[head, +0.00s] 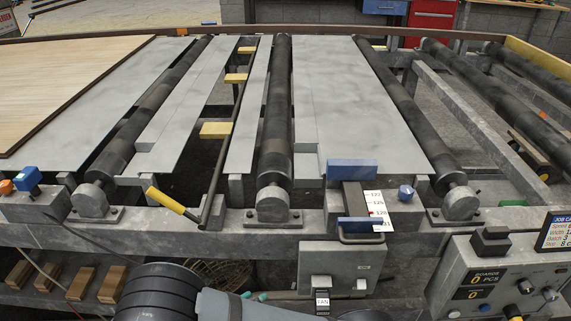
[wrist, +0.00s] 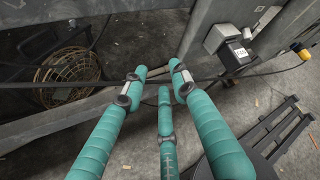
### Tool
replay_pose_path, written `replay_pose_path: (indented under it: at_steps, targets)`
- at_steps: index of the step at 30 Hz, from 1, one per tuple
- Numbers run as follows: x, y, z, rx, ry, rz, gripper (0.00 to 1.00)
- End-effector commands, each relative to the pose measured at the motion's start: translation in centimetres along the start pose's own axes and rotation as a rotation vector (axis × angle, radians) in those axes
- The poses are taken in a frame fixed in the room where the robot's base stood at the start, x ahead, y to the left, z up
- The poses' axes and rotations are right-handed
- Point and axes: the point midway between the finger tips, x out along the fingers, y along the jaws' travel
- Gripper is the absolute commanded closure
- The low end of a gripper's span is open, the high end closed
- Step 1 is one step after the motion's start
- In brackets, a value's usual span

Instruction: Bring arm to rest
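My gripper (wrist: 158,72) has three teal fingers with grey joints, seen in the wrist view. The fingertips are apart with nothing between them. It hangs low in front of the roller frame, pointing toward the grey floor, and touches nothing that I can see. In the head view my dark arm shows at the bottom edge; only small teal bits of the gripper (head: 254,296) show beside it, below the frame's front beam.
A fan switch box (wrist: 238,54) is close at right, with a dark slatted object (wrist: 268,135) on the floor. Above, the roller frame carries grey sheets (head: 345,110), a yellow-handled lever (head: 172,203) and a control panel (head: 500,275).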

Motion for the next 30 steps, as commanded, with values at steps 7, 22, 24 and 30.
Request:
replay_pose_path:
  at_steps: [7,22,24,30]
  targets:
    - [3.6,1.3,-4.6,0.164,0.126,0.029,0.72]
    - [8.6,3.5,-13.7,0.537,0.392,0.065,0.72]
    - [9.2,3.9,-14.9,0.594,0.431,0.067,0.72]
    - [10.5,5.2,-18.6,0.758,0.541,0.07,0.72]
